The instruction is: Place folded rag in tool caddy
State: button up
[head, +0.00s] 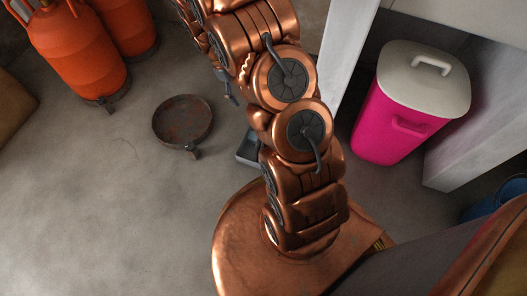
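I see no folded rag in the head view. A small part of a grey, open-topped box or tray (247,151) shows on the floor behind my arm; most of it is hidden, and I cannot tell whether it is the tool caddy. My copper arm rises through the middle of the picture and runs out past the top edge. I cannot make out my gripper, nor whether it holds anything. A small dark grey piece (229,88) hangs beside the arm; I cannot tell what it is.
Orange gas cylinders (78,50) stand at the upper left. A round rusty pan (183,121) on short feet is on the floor left of my arm. A pink bin (396,118) with a white lid stands right, between pale panels. A blue container (493,203) shows lower right.

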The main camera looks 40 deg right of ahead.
jog(key=s+a+r+m, duration=0.1)
jog(key=s+a+r, duration=0.4)
jog(key=s, duration=0.5)
jog(key=s+a+r+m+y, duration=0.1)
jog(key=s+a+r, duration=0.3)
jog(key=s+r, duration=0.4)
jog(key=s+a+r+m+y, duration=0.1)
jog(key=s+a+r, duration=0.4)
jog(key=s, duration=0.7)
jog(key=shift+s+a+r, duration=0.25)
jog(key=shift+a+r, duration=0.1)
jog(key=shift+r, duration=0.45)
